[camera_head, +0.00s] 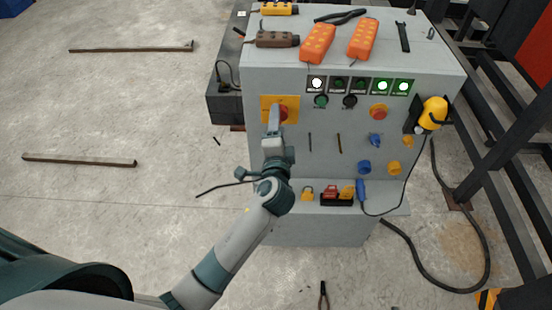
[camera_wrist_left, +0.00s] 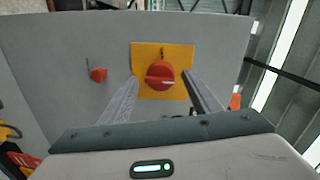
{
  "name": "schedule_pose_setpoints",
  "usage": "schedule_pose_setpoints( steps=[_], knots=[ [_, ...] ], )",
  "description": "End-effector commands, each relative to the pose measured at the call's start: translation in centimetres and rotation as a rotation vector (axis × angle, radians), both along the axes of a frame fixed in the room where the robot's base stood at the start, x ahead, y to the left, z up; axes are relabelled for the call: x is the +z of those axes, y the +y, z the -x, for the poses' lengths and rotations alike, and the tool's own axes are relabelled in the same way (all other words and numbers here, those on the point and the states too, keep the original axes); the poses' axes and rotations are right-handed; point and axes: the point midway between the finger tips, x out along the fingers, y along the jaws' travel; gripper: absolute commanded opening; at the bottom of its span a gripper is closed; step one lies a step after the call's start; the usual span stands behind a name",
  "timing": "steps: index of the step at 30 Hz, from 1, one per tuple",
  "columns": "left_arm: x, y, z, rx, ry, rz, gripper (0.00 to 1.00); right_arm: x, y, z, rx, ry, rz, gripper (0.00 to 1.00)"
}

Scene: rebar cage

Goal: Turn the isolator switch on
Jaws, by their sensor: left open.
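The isolator switch is a red rotary knob (camera_wrist_left: 160,75) on a yellow square plate (camera_wrist_left: 146,54) on the grey cabinet's front. In the head view the red knob (camera_head: 283,113) shows partly beside my gripper, on its yellow plate (camera_head: 291,101). My left gripper (camera_head: 274,108) is in front of the plate. In the left wrist view its two fingers (camera_wrist_left: 163,82) are open, one on each side of the knob, with gaps visible between fingers and knob. I cannot tell whether the fingertips reach the knob's depth. My right gripper is not in view.
Orange pendants (camera_head: 317,43) lie on top. A cable (camera_head: 422,262) runs at right. Dark steel bars stand at right; left floor is mostly free.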

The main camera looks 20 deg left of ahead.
Motion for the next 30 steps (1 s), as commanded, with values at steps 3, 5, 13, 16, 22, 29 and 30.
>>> schedule_pose_setpoints(
  steps=[3,5,13,16,22,29,30],
  knots=[
    [-0.2,-0.5,1.8,-0.001,0.0,0.003,0.57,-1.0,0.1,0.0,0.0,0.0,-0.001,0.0],
    [-0.2,-0.8,2.8,0.0,0.0,0.003,0.57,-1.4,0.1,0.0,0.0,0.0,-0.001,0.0],
    [0.2,-2.3,8.1,0.0,0.0,0.004,0.57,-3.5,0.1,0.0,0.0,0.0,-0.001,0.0],
    [0.5,-2.8,10.0,0.0,-0.001,0.004,0.57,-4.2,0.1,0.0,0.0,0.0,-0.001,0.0],
    [0.8,-3.7,13.1,0.0,-0.001,0.003,0.57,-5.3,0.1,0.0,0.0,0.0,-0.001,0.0],
    [1.3,-4.2,14.8,0.001,-0.003,0.0,0.57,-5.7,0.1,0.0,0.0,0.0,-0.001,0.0],
    [1.3,-4.2,14.9,0.0,-0.002,0.0,0.57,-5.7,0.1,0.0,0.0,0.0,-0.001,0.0]
  ],
)
